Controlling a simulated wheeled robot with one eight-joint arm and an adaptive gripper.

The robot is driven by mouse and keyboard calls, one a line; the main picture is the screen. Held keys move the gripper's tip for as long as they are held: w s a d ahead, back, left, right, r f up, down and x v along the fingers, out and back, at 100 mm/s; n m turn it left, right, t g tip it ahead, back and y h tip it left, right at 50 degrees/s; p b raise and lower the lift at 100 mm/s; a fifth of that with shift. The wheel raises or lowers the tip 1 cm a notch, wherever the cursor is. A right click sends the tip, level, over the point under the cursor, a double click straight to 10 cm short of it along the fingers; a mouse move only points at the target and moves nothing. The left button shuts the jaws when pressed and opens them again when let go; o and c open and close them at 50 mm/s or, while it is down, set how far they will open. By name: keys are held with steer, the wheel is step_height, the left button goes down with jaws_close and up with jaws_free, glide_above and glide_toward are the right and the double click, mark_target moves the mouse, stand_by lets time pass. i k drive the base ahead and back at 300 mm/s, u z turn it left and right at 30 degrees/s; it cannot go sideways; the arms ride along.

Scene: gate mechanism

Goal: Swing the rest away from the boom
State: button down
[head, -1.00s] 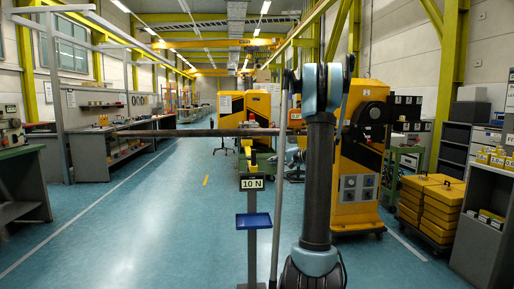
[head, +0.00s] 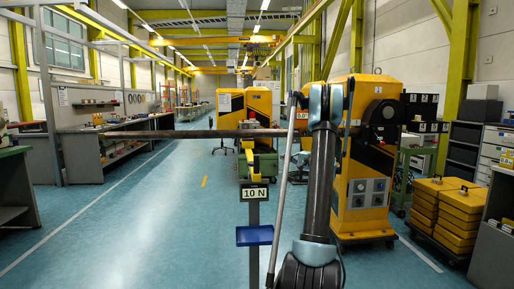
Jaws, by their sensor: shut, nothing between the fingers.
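The boom (head: 190,133) is a long dark horizontal bar crossing from the left to behind my arm, towards the dark round hub on the yellow cabinet (head: 365,190). A grey post (head: 254,214) stands below the boom, with a yellow piece (head: 254,167) near its top, a "10 N" plate (head: 255,193) and a blue tray (head: 254,235). The yellow piece appears to be the rest, close under the boom; I cannot tell whether they touch. My arm rises in front, right of the post. My gripper is not visible, apparently hidden behind the arm.
Stacked yellow cases (head: 462,209) stand on a low dolly at the right, beside grey shelving. A workbench (head: 88,160) lines the left wall. Blue floor is open left of the post. A green-and-yellow machine stands behind the post.

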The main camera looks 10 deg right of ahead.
mark_target(251, 153)
steer(key=i, duration=0.9)
